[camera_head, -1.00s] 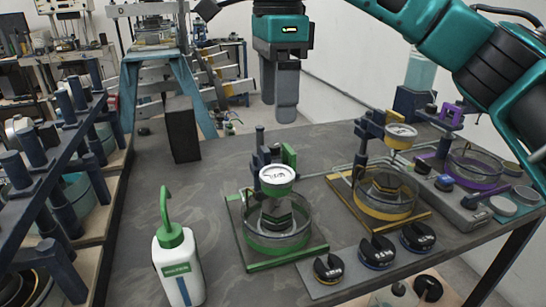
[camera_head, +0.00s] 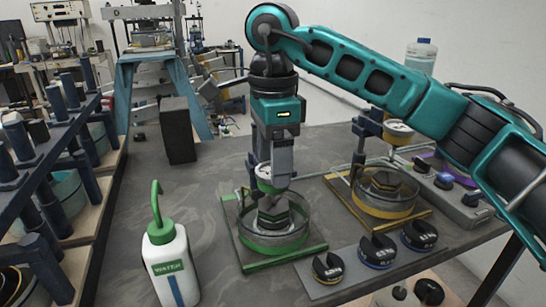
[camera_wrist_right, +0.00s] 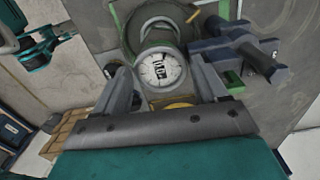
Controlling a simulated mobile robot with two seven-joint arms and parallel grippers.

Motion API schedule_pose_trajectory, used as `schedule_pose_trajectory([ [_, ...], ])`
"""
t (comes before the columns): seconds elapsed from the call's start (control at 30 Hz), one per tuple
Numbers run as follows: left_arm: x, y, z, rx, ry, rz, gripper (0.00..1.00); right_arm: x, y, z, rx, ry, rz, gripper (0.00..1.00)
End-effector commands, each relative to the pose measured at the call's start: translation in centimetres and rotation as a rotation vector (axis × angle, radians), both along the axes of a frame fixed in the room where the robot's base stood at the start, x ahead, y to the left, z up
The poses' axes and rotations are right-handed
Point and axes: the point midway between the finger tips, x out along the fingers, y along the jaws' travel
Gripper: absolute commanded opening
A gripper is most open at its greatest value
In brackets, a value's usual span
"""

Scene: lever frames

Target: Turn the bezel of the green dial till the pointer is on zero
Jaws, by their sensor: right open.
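The green dial (camera_head: 264,172) has a white face and a green rim. It stands on a post above a green-rimmed glass dish (camera_head: 272,240), and my right gripper partly covers it in the head view. My right gripper (camera_head: 273,182) points down at the dial from above. In the right wrist view the dial's white face (camera_wrist_right: 160,70) lies between the two open fingers, with a gap on each side. The face carries dark markings, but the pointer's reading is too small to tell. My left gripper is not in view.
A yellow dial (camera_head: 397,128) with its own dish (camera_head: 384,193) stands to the right. The table between is clear.

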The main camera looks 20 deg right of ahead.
Motion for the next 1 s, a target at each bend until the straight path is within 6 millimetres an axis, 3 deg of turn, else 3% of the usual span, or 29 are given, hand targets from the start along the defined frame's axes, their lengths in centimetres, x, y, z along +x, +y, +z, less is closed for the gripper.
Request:
schedule_pose_trajectory([
  [0.07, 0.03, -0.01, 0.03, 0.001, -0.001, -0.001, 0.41, 0.00, -0.01, 0.02, 0.000, 0.000, 0.000, 0.67],
  [0.43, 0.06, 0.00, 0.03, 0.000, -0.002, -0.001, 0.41, -0.01, 0.00, 0.04, 0.000, 0.000, 0.000, 0.31],
  [0.97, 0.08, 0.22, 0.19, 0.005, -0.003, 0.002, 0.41, 0.03, -0.02, 0.04, -0.001, 0.001, -0.105, 0.31],
  [1.0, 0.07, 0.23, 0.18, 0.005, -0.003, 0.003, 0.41, 0.03, -0.02, 0.04, -0.001, 0.001, -0.105, 0.63],
])
